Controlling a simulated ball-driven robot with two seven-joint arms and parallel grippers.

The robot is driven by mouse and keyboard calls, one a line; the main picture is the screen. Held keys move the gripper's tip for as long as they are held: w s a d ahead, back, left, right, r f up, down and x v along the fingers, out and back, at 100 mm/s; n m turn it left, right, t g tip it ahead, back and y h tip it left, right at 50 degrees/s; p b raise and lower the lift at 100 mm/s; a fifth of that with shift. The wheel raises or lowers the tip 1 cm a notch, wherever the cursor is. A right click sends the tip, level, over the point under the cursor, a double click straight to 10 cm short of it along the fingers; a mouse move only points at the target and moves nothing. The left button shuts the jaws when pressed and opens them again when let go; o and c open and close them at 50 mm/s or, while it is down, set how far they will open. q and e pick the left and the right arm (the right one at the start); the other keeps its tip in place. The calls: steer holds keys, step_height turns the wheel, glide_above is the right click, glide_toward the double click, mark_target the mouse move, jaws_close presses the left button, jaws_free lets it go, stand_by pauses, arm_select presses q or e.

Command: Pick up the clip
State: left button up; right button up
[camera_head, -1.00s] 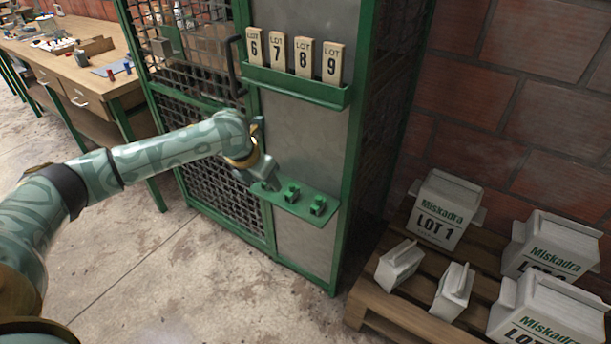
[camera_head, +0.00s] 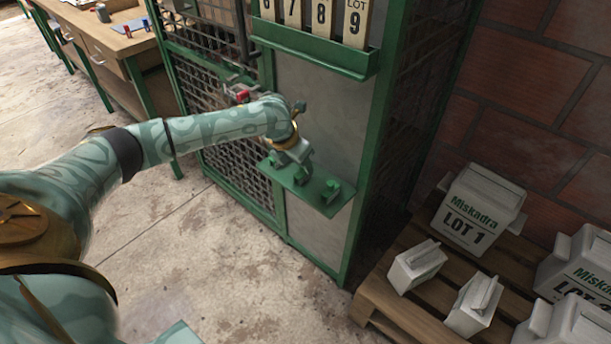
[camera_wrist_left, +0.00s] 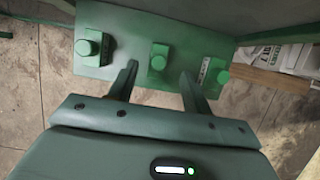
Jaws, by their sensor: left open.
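Green clips stand on a small green shelf (camera_head: 316,198) on the front of the cage. In the head view, one clip (camera_head: 331,188) shows clear at the right and another (camera_head: 300,175) sits just below my left gripper (camera_head: 292,160). In the left wrist view, the shelf (camera_wrist_left: 122,42) carries a left clip (camera_wrist_left: 90,47), a middle clip (camera_wrist_left: 158,57) and a right clip (camera_wrist_left: 217,73). My left gripper (camera_wrist_left: 159,72) is open and empty, its two fingers on either side of the line to the middle clip.
A green rack (camera_head: 318,50) with lot-number tags is fixed above the shelf. A wooden pallet (camera_head: 400,310) with white Miskadra packages, one a LOT 1 box (camera_head: 476,215), lies at the right. A workbench (camera_head: 115,40) stands at the back left. Bare floor lies in front.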

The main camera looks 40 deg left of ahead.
mark_target(303, 172)
arm_select(q)
steer(key=b+x, duration=0.3)
steer(key=x, duration=0.2)
steer(key=shift+a+f, duration=0.15)
steer(key=shift+f, duration=0.05)
steer(key=shift+w, duration=0.1)
steer(key=shift+r, duration=0.2)
steer(key=c, duration=1.1)
arm_select(e)
steer(key=shift+w+d+f+n, duration=0.2)
steer(key=shift+w+d+f, duration=0.05)
steer(key=shift+d+f, duration=0.3)
steer(key=shift+w+d+f+n, duration=0.2)
steer(key=shift+d+f, duration=0.25)
steer(key=shift+f, duration=0.2)
